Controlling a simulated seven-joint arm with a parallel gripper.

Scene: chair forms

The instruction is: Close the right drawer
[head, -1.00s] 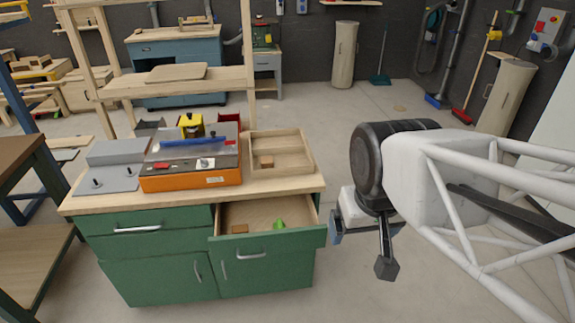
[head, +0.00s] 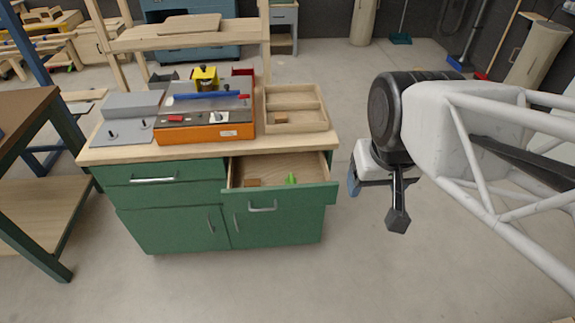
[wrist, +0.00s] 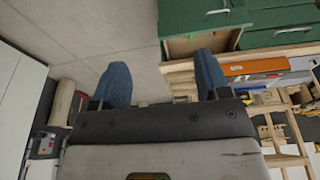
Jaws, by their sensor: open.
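The right drawer (head: 310,193) of the green cabinet stands pulled out in the head view. Its front carries a silver handle (head: 262,209). A small brown block (head: 252,182) and a green item (head: 291,179) lie inside it. My gripper (head: 376,200) is open and empty, to the right of the drawer front and apart from it. In the wrist view my two blue fingers (wrist: 162,80) are spread with nothing between them. There, a green drawer front (wrist: 190,20) with a handle shows beyond the right finger, which hides a little of the drawer.
The left drawer (head: 185,172) is shut, above closed cabinet doors (head: 170,231). The wooden top (head: 300,144) bears an orange machine (head: 205,133) and a wooden tray (head: 327,125). A workbench (head: 32,115) stands at left.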

